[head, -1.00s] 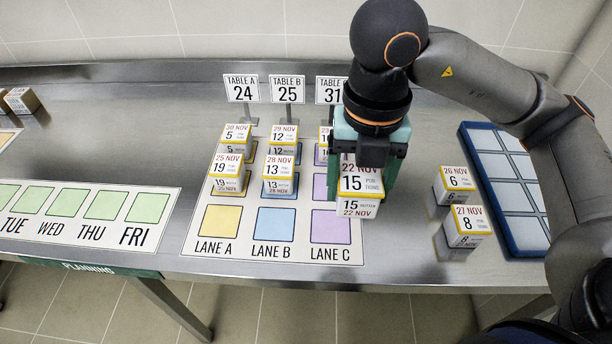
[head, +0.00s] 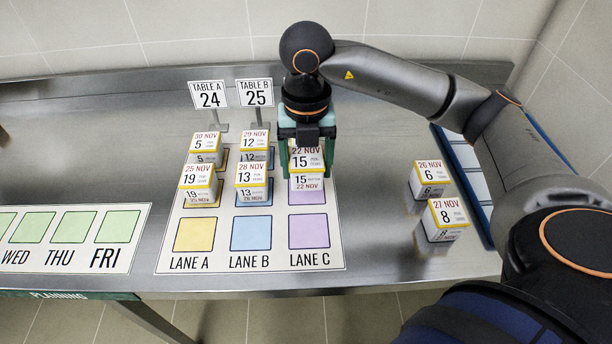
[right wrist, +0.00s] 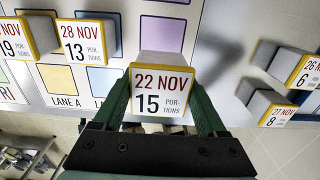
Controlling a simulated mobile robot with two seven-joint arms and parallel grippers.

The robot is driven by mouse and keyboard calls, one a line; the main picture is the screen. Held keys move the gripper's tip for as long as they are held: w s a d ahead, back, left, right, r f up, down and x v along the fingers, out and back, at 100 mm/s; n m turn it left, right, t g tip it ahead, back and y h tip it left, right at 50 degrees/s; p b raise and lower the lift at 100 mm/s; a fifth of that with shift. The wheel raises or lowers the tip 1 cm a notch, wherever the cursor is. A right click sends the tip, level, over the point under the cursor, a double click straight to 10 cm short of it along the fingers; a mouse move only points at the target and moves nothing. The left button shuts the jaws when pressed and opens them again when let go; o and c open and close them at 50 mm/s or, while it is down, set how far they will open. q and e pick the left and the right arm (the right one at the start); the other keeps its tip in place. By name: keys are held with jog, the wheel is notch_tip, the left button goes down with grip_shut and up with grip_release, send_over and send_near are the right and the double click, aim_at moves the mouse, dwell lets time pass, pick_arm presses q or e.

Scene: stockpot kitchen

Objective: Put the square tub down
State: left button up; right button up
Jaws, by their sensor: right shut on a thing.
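The square tub (head: 306,180) is white with a yellow-rimmed lid reading 22 NOV, 15 portions. My right gripper (head: 306,150) is shut on it, fingers at its two sides, over the Lane C column. The tub also shows held in the right wrist view (right wrist: 160,95). In the head view it overlaps the middle purple square (head: 308,199). That square shows bare in the right wrist view (right wrist: 162,35). The front purple square (head: 308,231) is bare in the head view. The tub looks raised; its exact height is unclear. My left gripper is not in view.
Lane A holds tubs 5 (head: 205,143) and 19 (head: 197,177); Lane B holds 12 (head: 255,140) and 13 (head: 251,175). Front yellow (head: 195,234) and blue (head: 251,233) squares are bare. Tubs 6 (head: 430,173) and 8 (head: 447,212) stand right of the mat (head: 335,250).

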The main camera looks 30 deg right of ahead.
aim_at(306, 166)
jog(key=w+f, duration=0.1)
jog(key=w+d+f, duration=0.1)
jog(key=shift+d+f, duration=0.1)
jog(key=shift+f, duration=0.25)
notch_tip(306, 166, down, 4)
jog(key=shift+w+d+r, duration=0.1)
jog(key=shift+r, duration=0.15)
